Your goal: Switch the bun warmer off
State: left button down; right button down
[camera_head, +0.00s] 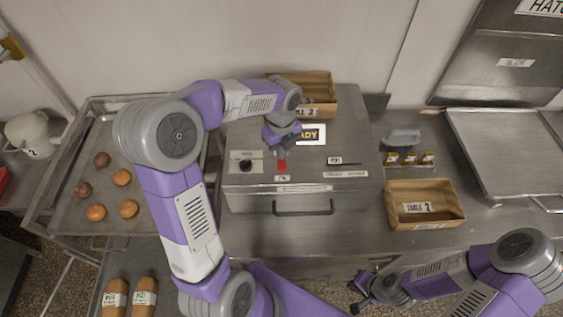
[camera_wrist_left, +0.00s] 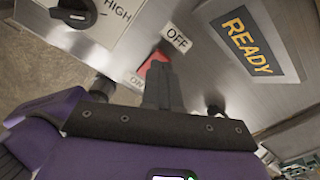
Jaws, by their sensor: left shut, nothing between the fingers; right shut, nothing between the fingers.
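The bun warmer (camera_head: 340,205) is a steel box with a front handle in the middle of the counter. Its red rocker switch (camera_head: 282,165) is on top, between a black dial (camera_head: 245,165) and a READY sign (camera_head: 308,134). In the left wrist view the red switch (camera_wrist_left: 150,60) has an OFF label (camera_wrist_left: 177,39) on one side and an ON label (camera_wrist_left: 137,81) on the other, partly hidden. My left gripper (camera_head: 281,151) is shut and empty, its fingertips at the switch; I cannot tell if they touch. My right gripper (camera_head: 361,298) is shut and empty at the counter's front edge.
A tray (camera_head: 75,205) with several buns is at left. Crates stand behind the warmer (camera_head: 322,91) and to its right (camera_head: 445,205). Two loaves (camera_head: 145,295) lie at the front left. A steel tray (camera_head: 500,150) is at right.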

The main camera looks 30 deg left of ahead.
pick_arm(q)
jog(key=shift+f+b, duration=0.65)
jog(key=shift+f, duration=0.35)
dwell(1.0)
jog(key=shift+s, duration=0.1)
notch_tip(320, 180, up, 7)
jog(key=p, duration=0.6)
jog(key=shift+r+p, duration=0.1)
jog(key=shift+p, duration=0.2)
dwell(0.3)
